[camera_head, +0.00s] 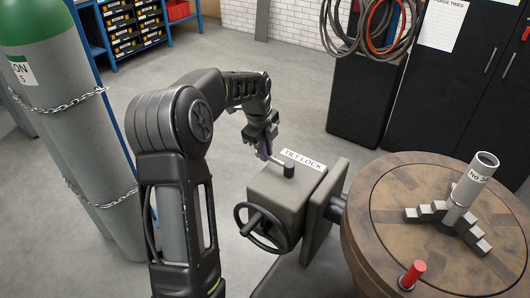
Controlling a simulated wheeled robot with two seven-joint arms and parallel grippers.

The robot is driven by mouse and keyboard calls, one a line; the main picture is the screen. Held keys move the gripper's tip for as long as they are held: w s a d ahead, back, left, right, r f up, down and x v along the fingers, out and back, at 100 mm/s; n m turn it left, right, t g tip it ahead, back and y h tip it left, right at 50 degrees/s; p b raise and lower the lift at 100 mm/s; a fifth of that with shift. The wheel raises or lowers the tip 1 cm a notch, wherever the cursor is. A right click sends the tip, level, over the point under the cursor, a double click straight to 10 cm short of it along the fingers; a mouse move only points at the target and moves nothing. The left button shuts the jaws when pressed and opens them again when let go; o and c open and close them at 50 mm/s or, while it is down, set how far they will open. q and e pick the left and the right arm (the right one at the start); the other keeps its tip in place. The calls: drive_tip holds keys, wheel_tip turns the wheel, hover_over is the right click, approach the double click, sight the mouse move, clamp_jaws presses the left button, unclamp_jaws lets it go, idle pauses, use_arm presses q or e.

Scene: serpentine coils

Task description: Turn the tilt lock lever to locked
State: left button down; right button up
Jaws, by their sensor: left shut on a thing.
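The tilt lock lever (274,160) sits on top of a grey-brown gearbox (262,188), with a dark pivot knob (289,170) and a white label (303,160) reading TILT LOCK. My left gripper (264,148) is at the lever's outer end, above the box's far left edge. It is shut on the lever; the fingers hide the lever's tip. The lever points from the knob toward the upper left. My right gripper is not in view.
A handwheel (262,228) is on the box's front. To the right a round table (390,217) carries a jawed chuck with a pipe (468,186) and a red-handled part (412,274). Chained gas cylinders (75,140) stand at left. Open floor lies behind the box.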

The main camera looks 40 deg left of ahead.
use_arm(q)
drive_tip(key=shift+s+a, duration=0.15)
drive_tip(key=shift+a, duration=0.3)
drive_tip(key=c, duration=1.5)
unclamp_jaws()
drive_tip(key=shift+a, duration=0.15)
drive_tip(key=shift+o, duration=0.2)
drive_tip(key=shift+d, duration=0.25)
wheel_tip(320, 180, up, 8)
drive_tip(key=s+b, duration=0.1)
drive_tip(key=shift+s+f, duration=0.15)
drive_tip(key=shift+s, duration=0.05)
drive_tip(key=shift+f, duration=0.1)
